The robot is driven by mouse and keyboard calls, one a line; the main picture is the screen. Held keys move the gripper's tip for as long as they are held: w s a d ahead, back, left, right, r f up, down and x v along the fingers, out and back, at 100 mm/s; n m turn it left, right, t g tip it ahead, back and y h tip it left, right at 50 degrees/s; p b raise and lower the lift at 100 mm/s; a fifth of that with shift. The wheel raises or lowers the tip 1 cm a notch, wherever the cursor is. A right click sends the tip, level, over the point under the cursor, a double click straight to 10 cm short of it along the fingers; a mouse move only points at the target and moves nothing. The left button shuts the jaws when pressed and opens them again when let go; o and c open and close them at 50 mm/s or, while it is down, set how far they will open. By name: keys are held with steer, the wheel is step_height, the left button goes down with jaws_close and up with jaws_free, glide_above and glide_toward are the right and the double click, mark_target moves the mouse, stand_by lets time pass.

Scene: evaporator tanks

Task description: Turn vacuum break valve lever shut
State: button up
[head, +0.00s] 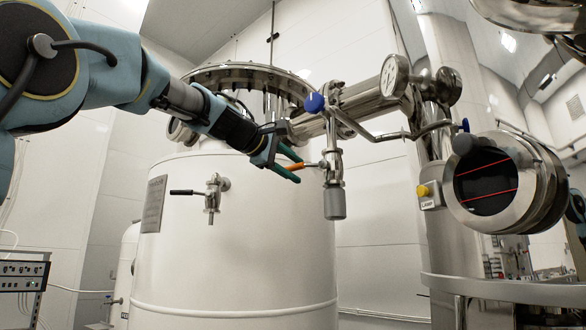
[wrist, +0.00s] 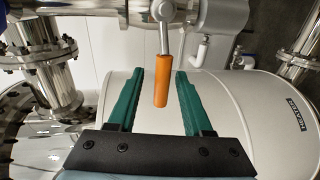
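The vacuum break valve lever has an orange handle (head: 296,166) and sticks out to the left from a steel valve body (head: 333,160) on a vertical pipe with a grey end piece. In the wrist view the orange handle (wrist: 161,68) hangs between my two green fingers, with a visible gap on each side. My gripper (head: 294,167) is open around the handle and no finger clearly touches it. In the head view the handle lies between the upper and lower green fingers (wrist: 159,80).
A large white tank (head: 240,250) stands behind, with a black-handled valve (head: 212,192) on its side. A blue knob (head: 315,103), a pressure gauge (head: 394,76) and steel pipes lie close above and right. A round sight glass (head: 487,182) and a yellow lamp button (head: 423,191) are at right.

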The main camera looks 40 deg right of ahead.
steer(key=shift+a, duration=0.1)
steer(key=b+v, duration=0.3)
steer(key=v, duration=0.7)
steer(key=shift+a, duration=0.3)
steer(key=shift+s, duration=0.1)
steer(key=w+a+f+t+y+p, duration=0.1)
steer(key=w+a+f+y, duration=0.3)
steer(key=f, duration=0.6)
steer(key=w+a+f+y+p, duration=0.15)
steer(key=w+a+f, duration=0.4)
steer(key=f, duration=0.55)
steer(key=w+a+f+t+y, duration=0.1)
steer(key=w+a+f+y, duration=0.3)
steer(key=f, duration=0.6)
steer(key=s+a+f+g+y+p, duration=0.1)
steer(key=a+f+y, duration=0.2)
steer(key=a+f, duration=0.95)
steer(key=s+a+f+m+g+y+p, duration=0.1)
steer(key=s+a+f+m, duration=0.1)
steer(key=s+a+f, duration=0.3)
steer(key=s+a+f+m+g+y+p, duration=0.1)
steer(key=s+a+f+m+g, duration=0.1)
steer(key=s+a+f, duration=0.3)
steer(key=s+f, duration=0.3)
steer(key=f, duration=0.2)
steer(key=shift+a+f, duration=0.2)
steer(key=shift+a, duration=0.1)
steer(key=shift+s+y, duration=0.1)
steer(key=shift+y, duration=0.15)
